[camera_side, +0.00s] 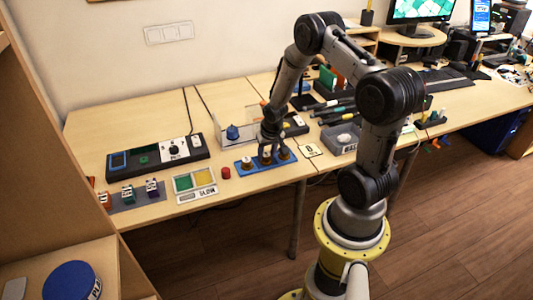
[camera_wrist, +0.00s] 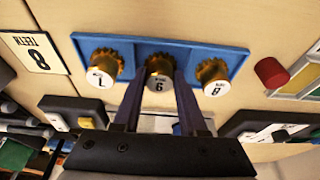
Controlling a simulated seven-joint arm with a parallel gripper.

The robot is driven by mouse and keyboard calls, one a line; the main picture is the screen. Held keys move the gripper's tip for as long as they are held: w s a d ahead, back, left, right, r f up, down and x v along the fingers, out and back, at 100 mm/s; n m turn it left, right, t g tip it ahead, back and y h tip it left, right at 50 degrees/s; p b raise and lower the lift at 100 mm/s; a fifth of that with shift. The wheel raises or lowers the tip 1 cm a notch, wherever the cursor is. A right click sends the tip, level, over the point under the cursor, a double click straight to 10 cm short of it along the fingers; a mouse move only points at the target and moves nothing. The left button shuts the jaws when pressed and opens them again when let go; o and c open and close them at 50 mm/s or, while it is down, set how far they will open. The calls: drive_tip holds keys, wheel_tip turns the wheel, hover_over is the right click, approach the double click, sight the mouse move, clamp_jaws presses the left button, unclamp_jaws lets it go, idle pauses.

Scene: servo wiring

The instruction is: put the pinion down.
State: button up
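A blue tray (camera_wrist: 150,44) carries three brass toothed pinions with white numbered caps, in a row. In the wrist view these are the left pinion (camera_wrist: 103,66), the middle pinion (camera_wrist: 160,68) and the right pinion (camera_wrist: 213,76). The caps appear inverted, so I cannot read the middle digit for sure. My gripper (camera_wrist: 162,76) has its fingers on both sides of the middle pinion, apparently touching it. The pinion sits at the tray's middle place; its underside is hidden. In the side view my gripper (camera_side: 267,154) points straight down over the blue tray (camera_side: 246,168).
A card reading 8 TEETH (camera_wrist: 35,52) lies beside the tray. A black instrument box (camera_side: 157,156) and a clear box with a blue knob (camera_side: 232,132) stand behind.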

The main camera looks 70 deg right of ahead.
drive_tip(key=o, duration=0.4)
drive_tip(key=shift+r, duration=0.55)
drive_tip(key=s+a+r+n+t, duration=0.1)
drive_tip(key=s+a+r, duration=0.1)
drive_tip(key=a+r, duration=0.45)
drive_tip(key=s+a+r+n, duration=0.15)
drive_tip(key=a+r, duration=0.25)
drive_tip(key=r, duration=0.6)
drive_tip(key=s+a+r+n+t, duration=0.1)
drive_tip(key=a+r+n, duration=0.1)
drive_tip(key=a+r, duration=0.45)
drive_tip(key=s+a+r+n, duration=0.1)
drive_tip(key=s+a+r, duration=0.1)
drive_tip(key=s, duration=0.1)
drive_tip(key=s+a+r+n+y, duration=0.1)
drive_tip(key=s+a+r+n, duration=0.1)
drive_tip(key=s+a, duration=0.1)
drive_tip(key=s+a+r+n+t+y, duration=0.1)
drive_tip(key=s+a+r, duration=0.1)
drive_tip(key=s, duration=0.3)
drive_tip(key=shift+a+r+n, duration=0.25)
drive_tip(key=shift+a, duration=0.15)
